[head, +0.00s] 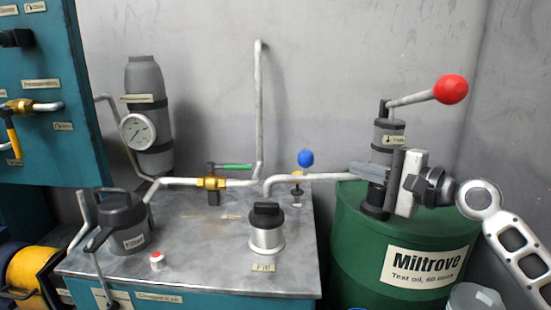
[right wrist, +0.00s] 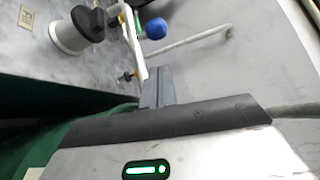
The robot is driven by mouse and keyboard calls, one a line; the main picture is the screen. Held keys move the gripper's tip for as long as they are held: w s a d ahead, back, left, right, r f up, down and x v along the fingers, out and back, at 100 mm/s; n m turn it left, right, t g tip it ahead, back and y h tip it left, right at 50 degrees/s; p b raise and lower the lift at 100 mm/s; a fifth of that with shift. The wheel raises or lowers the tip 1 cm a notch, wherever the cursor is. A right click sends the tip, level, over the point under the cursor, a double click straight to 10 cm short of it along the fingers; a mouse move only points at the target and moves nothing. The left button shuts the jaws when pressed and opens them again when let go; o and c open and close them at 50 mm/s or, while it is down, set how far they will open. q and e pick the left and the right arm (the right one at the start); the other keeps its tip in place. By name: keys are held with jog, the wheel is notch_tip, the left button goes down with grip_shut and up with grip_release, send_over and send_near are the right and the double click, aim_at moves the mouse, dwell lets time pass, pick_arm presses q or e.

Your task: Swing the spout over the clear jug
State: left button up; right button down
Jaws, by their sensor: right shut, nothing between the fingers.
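The spout (head: 318,178) is a pale pipe running left from the hand pump (head: 382,150) on the green drum (head: 350,235). Its bent end hangs by the fill neck (head: 266,235) on the tank. My right gripper (head: 377,172) is shut and empty, its fingers pointing left, right at the pump body and the spout's root. I cannot tell whether they touch. In the right wrist view the fingertips (right wrist: 155,88) lie close to the pale spout (right wrist: 136,45). A clear jug (head: 474,298), partly cut off, stands right of the drum at the bottom edge. My left gripper is out of view.
The pump's red-knobbed lever (head: 450,89) rises above my right gripper. A blue knob (head: 306,158) stands behind the spout. A dark can (head: 123,222), a gauge (head: 137,130) and a green-handled valve (head: 212,183) are on the tank side. A grey wall stands behind.

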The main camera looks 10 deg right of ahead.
aim_at(322, 175)
jog(key=shift+d, duration=0.15)
pick_arm(q)
jog(key=o, duration=1.2)
jog(key=shift+d, duration=0.1)
jog(key=shift+o, duration=1)
jog(key=shift+r, duration=0.1)
pick_arm(e)
jog(key=p+x, duration=0.1)
jog(key=x, duration=0.8)
jog(key=shift+s+r, duration=0.1)
pick_arm(q)
jog(key=shift+r, duration=0.1)
pick_arm(e)
jog(key=shift+w+a, duration=0.45)
jog(key=shift+w, duration=0.1)
jog(key=shift+s, duration=0.1)
